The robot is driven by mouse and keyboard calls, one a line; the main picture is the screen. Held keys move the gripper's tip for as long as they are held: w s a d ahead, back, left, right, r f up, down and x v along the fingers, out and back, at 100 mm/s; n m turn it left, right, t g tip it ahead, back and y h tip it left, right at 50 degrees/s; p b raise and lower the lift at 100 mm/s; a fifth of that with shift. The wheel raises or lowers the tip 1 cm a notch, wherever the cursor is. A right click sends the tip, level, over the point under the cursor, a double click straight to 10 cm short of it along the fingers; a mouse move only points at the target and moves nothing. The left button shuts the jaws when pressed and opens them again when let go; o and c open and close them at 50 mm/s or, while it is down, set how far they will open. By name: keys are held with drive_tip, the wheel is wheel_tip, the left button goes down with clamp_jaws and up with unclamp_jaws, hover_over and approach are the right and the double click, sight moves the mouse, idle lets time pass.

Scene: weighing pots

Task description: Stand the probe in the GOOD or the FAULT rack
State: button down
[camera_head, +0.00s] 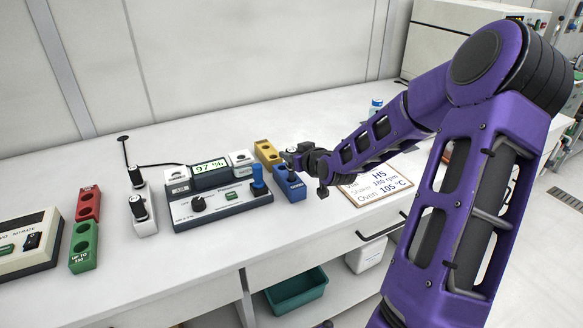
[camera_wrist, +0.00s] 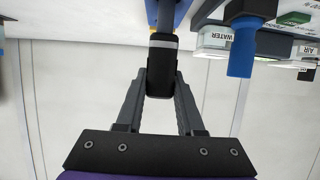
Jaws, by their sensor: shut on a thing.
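My gripper (camera_head: 302,154) is shut on a black probe with a pale grey band. In the wrist view the probe (camera_wrist: 162,70) lies between both fingers, its far end towards a blue surface at the top edge. In the head view the gripper is just behind and above the blue rack (camera_head: 290,186); I cannot tell whether the probe's end is in a hole. The yellow rack (camera_head: 268,154) stands behind the blue one. The print on the blue rack is too small to read. The meter (camera_head: 212,205) to the left shows 97 %.
A blue plug-like cylinder (camera_head: 258,180) stands at the meter's right end. Pale WATER and AIR pots show in the wrist view. Further left are a white holder (camera_head: 146,226) with black-topped items, a red rack (camera_head: 87,204) and a green rack (camera_head: 82,247). A card (camera_head: 376,187) lies right.

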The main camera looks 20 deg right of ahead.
drive_tip(key=shift+f+b, duration=0.3)
drive_tip(key=shift+f, duration=1.3)
drive_tip(key=shift+f, duration=0.25)
drive_tip(key=c, duration=0.5)
unclamp_jaws()
drive_tip(key=shift+r, duration=0.1)
drive_tip(key=shift+r, duration=0.1)
drive_tip(key=shift+s+r, duration=0.15)
drive_tip(key=shift+r, duration=0.05)
drive_tip(key=p+v, duration=0.3)
drive_tip(key=v, duration=0.8)
drive_tip(key=shift+s+r, duration=0.1)
drive_tip(key=shift+s, duration=0.25)
